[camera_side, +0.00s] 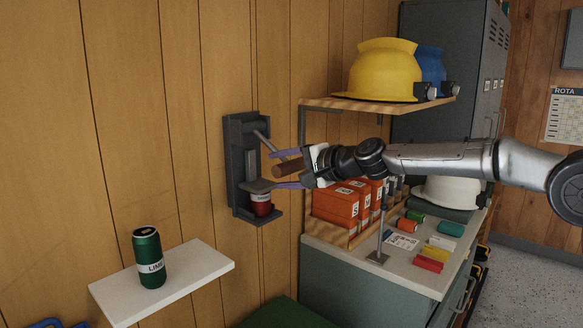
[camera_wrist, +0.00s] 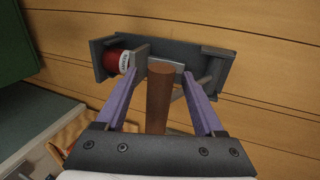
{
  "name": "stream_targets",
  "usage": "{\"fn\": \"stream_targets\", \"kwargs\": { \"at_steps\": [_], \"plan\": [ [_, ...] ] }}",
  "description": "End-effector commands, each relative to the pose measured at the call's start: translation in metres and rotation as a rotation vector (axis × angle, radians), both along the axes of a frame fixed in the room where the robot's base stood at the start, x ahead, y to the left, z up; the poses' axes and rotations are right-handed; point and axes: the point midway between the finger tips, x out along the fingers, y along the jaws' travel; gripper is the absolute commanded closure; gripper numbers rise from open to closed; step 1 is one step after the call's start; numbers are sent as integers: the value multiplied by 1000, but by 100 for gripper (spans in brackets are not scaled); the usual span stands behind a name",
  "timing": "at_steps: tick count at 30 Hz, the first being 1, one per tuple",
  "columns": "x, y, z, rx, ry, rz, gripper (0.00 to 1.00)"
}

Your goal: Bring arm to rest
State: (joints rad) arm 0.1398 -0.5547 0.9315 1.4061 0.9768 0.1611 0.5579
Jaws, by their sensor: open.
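My gripper (camera_side: 276,170) is open in front of a dark grey wall-mounted can crusher (camera_side: 235,150). The crusher's brown wooden handle (camera_side: 288,170) sticks out between my purple fingers. In the wrist view, my gripper (camera_wrist: 164,76) has a finger on each side of the handle (camera_wrist: 158,95), with visible gaps. A red can (camera_side: 261,204) sits in the bottom of the crusher; it also shows in the wrist view (camera_wrist: 114,61). My fingers partly cover the crusher in the side view. A green can labelled LIME (camera_side: 148,257) stands upright on a white wall shelf (camera_side: 208,264).
A wooden shelf (camera_side: 320,103) with a yellow helmet (camera_side: 382,68) and a blue helmet is just above my wrist. Orange boxes (camera_side: 336,206) and small items stand on a cabinet (camera_side: 370,268) below my arm. Space left of the crusher is clear.

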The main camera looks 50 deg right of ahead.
Motion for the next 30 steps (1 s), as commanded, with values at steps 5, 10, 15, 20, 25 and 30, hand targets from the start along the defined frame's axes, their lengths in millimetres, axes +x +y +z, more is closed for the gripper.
{"fn": "stream_targets", "kwargs": {
  "at_steps": [5, 10, 15, 20, 25, 30],
  "plan": [
    [3, 0, -1, 0, 0, 0, 30],
    [2, 0, -1, 0, 0, 0, 30],
    [2, 0, -1, 1, 0, 0, 59],
    [2, 0, -1, 1, 0, 0, 88],
    [1, 0, 3, 0, -1, 0, 94],
    [-5, 0, 20, -1, -4, 0, 94]
  ]
}}
